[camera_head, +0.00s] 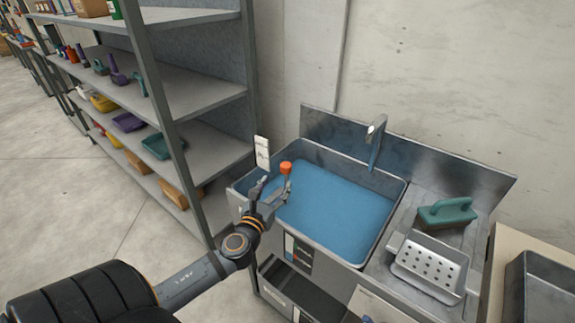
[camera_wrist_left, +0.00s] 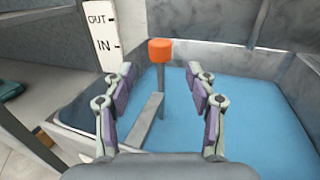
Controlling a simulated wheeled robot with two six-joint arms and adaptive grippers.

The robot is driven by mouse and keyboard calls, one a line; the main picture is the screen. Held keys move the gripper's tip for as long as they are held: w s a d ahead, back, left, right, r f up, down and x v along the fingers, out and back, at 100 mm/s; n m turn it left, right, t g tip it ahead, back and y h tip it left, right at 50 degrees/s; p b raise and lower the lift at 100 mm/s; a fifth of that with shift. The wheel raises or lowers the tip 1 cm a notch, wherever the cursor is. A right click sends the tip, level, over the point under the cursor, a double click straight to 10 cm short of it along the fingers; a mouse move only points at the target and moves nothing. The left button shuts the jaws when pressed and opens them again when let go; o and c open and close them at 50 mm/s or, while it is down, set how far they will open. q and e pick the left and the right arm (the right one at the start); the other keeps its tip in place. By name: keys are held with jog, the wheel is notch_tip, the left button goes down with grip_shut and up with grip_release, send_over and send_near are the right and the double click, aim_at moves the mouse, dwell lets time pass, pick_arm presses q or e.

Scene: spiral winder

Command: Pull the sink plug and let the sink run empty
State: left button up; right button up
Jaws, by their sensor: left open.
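The metal sink (camera_head: 392,221) stands against the wall and holds blue water (camera_head: 335,210). An orange knob on a grey stem, the plug handle (camera_head: 286,168), rises at the sink's left side. It also shows in the left wrist view (camera_wrist_left: 160,51), ahead of and between the fingers. My left gripper (camera_head: 275,186) is open over the left part of the sink, close to the handle. In the wrist view its fingers (camera_wrist_left: 160,88) are apart with nothing between the pads. The plug itself does not show. My right gripper is not in view.
A white sign (camera_wrist_left: 102,32) marked OUT and IN stands beside the handle. The tap (camera_head: 376,143) is behind the sink. A tall shelf (camera_head: 190,95) stands left.

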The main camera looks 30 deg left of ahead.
aim_at(284, 171)
pick_arm(q)
jog(key=x, duration=0.4)
jog(key=shift+r+p, duration=0.1)
jog(key=shift+p, duration=0.2)
jog(key=x, duration=0.5)
jog(key=shift+w+p, duration=0.2)
jog(key=shift+p, duration=0.15)
jog(key=shift+w, duration=0.2)
jog(key=shift+c, duration=1.2)
jog(key=c, duration=0.7)
grip_shut()
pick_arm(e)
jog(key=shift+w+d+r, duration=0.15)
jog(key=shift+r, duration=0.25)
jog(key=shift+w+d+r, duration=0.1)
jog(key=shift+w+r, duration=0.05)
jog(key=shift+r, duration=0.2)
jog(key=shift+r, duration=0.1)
